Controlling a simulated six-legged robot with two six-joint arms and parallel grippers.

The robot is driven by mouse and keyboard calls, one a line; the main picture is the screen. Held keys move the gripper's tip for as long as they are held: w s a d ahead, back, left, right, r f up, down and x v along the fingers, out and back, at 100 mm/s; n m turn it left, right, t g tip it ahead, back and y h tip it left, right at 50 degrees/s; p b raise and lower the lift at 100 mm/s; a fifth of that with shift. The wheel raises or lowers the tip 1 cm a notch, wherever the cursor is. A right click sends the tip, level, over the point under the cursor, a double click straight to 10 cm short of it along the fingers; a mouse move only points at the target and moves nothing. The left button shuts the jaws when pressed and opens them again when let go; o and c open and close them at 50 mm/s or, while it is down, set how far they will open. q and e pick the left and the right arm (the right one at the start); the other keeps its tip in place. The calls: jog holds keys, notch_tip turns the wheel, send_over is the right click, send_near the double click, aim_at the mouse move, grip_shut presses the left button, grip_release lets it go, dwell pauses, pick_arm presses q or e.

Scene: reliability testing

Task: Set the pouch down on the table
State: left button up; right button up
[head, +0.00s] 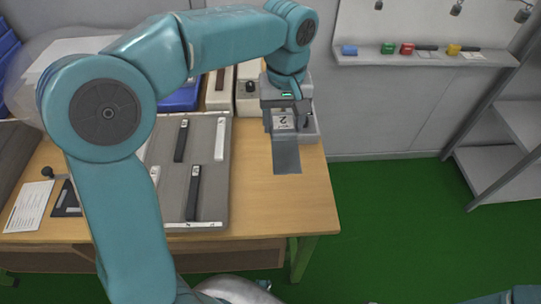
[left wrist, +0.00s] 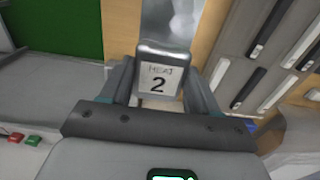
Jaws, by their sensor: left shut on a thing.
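The pouch is a small grey thing with a white label reading "HEAT 2" (left wrist: 161,80). In the left wrist view it sits between the two fingers of my left gripper (left wrist: 160,92). In the head view my left gripper (head: 285,118) is pointing down over the right part of the wooden table (head: 300,195), shut on the pouch (head: 284,123). A flat grey patch (head: 287,158) lies on the table just in front of the pouch. The pouch's underside is hidden, so I cannot tell whether it touches the table. My right gripper is not in view.
A grey panel (head: 213,170) with black and white strips lies left of the gripper. A beige box with a black knob (head: 250,86) stands behind. The table's right edge is close, with green floor (head: 400,220) beyond. A wall shelf (head: 425,58) holds colored blocks.

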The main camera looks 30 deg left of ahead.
aim_at(283, 135)
pick_arm(q)
notch_tip(283, 135, down, 17)
jog(key=shift+w+r+b, duration=0.1)
jog(key=shift+b, duration=0.95)
jog(key=shift+r, duration=0.1)
jog(key=o, duration=1)
jog(key=shift+o, duration=0.2)
jog(key=shift+r, duration=0.15)
notch_tip(283, 135, up, 12)
jog(key=shift+f+p, duration=0.15)
jog(key=shift+p, duration=0.7)
